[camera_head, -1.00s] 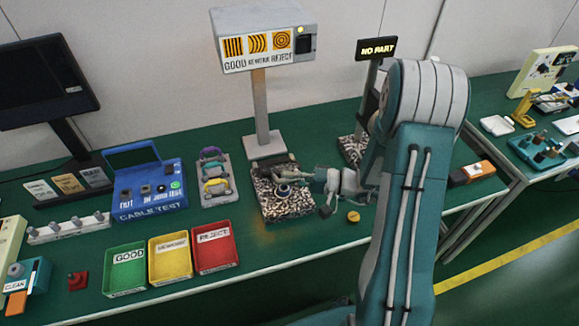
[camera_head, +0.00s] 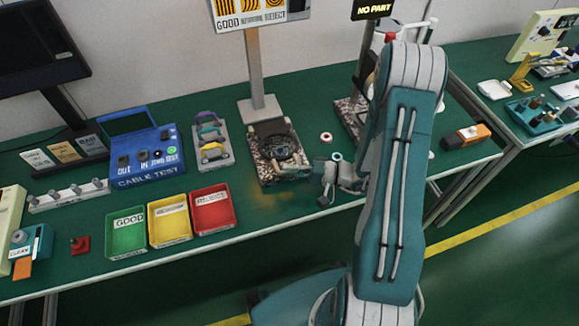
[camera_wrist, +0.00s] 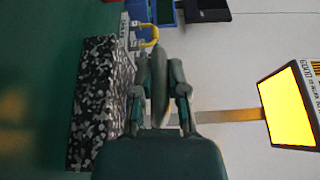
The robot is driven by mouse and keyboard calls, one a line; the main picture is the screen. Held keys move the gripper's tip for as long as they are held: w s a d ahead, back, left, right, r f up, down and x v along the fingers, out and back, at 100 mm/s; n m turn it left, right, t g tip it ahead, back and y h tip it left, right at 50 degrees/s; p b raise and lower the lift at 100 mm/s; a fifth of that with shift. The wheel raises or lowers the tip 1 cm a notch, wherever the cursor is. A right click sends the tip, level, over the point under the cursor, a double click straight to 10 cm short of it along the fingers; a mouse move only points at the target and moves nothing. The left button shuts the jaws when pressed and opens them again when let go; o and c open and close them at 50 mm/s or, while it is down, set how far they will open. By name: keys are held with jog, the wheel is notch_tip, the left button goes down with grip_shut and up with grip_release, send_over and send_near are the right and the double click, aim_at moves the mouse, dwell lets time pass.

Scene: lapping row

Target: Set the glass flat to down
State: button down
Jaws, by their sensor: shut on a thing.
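The glass flat (camera_wrist: 159,85) looks like a dark, thin disc seen nearly edge-on in the wrist view. My gripper (camera_wrist: 163,88) is shut on it, with one finger on each side. The speckled stone block (camera_wrist: 97,110) lies along the left of the fingers, and the disc is close to its edge. I cannot tell if they touch. In the head view my gripper (camera_head: 286,158) reaches in from the right over the speckled block (camera_head: 266,172). The flat is hard to make out there among dark parts.
A lamp box (camera_head: 262,12) stands on a post behind the block. Green (camera_head: 127,232), yellow (camera_head: 169,222) and red (camera_head: 213,210) trays sit at the front left. A grey rack (camera_head: 211,142) stands left of the block.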

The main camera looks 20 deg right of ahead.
jog(key=c, duration=0.6)
grip_release()
jog(key=shift+c, duration=0.2)
jog(key=v, duration=1.2)
jog(key=shift+w+f, duration=0.1)
